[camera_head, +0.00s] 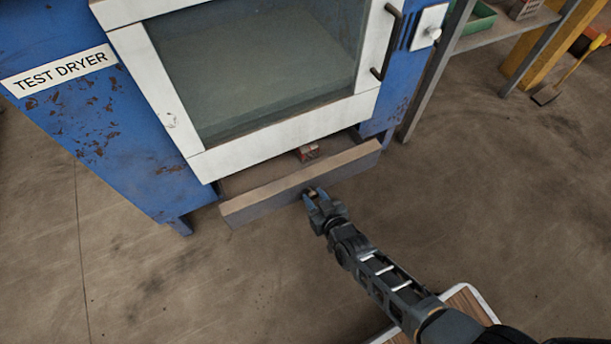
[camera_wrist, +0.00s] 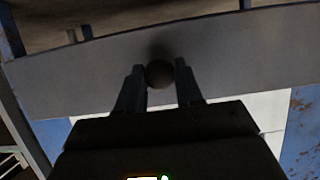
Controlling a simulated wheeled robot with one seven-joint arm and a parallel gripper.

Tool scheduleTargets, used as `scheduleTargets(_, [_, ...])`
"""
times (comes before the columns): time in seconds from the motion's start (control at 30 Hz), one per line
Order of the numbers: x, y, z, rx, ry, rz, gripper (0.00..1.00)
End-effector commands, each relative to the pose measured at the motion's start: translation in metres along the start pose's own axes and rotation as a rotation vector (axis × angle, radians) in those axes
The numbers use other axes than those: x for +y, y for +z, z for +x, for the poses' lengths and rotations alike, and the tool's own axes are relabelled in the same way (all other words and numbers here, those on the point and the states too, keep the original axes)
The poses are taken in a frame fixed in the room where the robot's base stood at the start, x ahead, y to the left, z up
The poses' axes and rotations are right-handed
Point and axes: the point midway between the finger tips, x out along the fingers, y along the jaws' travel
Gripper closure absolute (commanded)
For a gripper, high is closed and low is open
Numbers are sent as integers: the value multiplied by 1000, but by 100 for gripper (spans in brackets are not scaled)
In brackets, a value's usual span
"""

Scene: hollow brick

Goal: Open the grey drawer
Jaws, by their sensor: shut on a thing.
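The grey drawer (camera_head: 262,200) sits low under the blue test dryer and is pulled part way out, so its inside shows behind the front panel. My gripper (camera_head: 314,193) is at the right half of the drawer front. In the wrist view the two fingers (camera_wrist: 160,78) are on either side of a round dark knob (camera_wrist: 160,73) on the grey front panel (camera_wrist: 230,62), shut on it. In the head view the knob is mostly hidden by the fingers.
The blue dryer (camera_head: 120,130) has a white-framed glass door (camera_head: 270,138) above the drawer, with a black handle (camera_head: 388,42). A shelf (camera_head: 505,28) stands at the upper right. The floor in front of the drawer is clear on the left.

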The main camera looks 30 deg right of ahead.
Motion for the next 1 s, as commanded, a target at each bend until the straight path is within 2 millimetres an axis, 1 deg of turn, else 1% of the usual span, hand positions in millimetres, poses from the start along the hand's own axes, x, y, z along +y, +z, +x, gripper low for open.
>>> scheduleTargets(0.03, [0, 3, -15, -5, 0, 0, 100])
scheduleTargets(0.2, [0, 18, -50, -3, 0, 1, 100])
scheduleTargets(0.3, [0, 26, -66, -3, 1, 1, 100])
scheduleTargets(0.43, [0, 34, -83, -2, 0, 0, 100])
scheduleTargets(0.53, [0, 38, -91, -1, 0, 0, 100])
scheduleTargets(0.7, [0, 40, -98, 1, 0, 0, 100])
scheduleTargets(1.0, [0, 41, -99, 0, 0, 0, 100])
